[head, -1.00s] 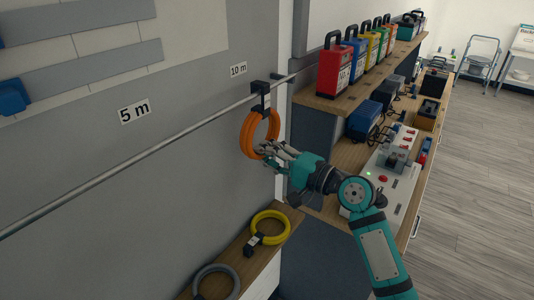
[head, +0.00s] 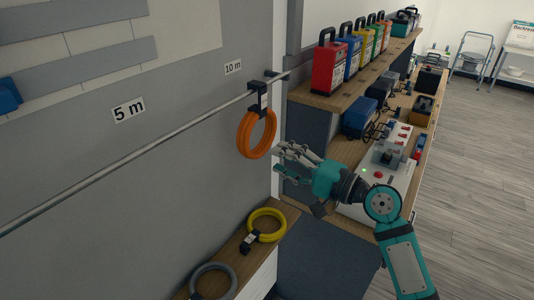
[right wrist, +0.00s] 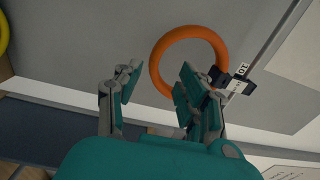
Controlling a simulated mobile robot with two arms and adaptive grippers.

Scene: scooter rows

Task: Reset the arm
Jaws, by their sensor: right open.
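My right gripper (head: 280,162) is open and empty, just right of the orange coil (head: 243,134) in the head view. The orange coil hangs by a black clip (head: 259,96) from the metal rail (head: 160,142) on the grey wall, under the "10 m" label (head: 233,68). In the right wrist view the open fingers (right wrist: 158,92) show in front of the orange coil (right wrist: 157,62), with nothing between them. The right-hand finger overlaps part of the coil. My left gripper does not show.
A yellow coil (head: 281,225) and a grey coil (head: 232,278) lie on the low wooden shelf (head: 228,253). A workbench at the right holds several coloured cases, including a red one (head: 328,66), and a grey panel with red switches (head: 398,178).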

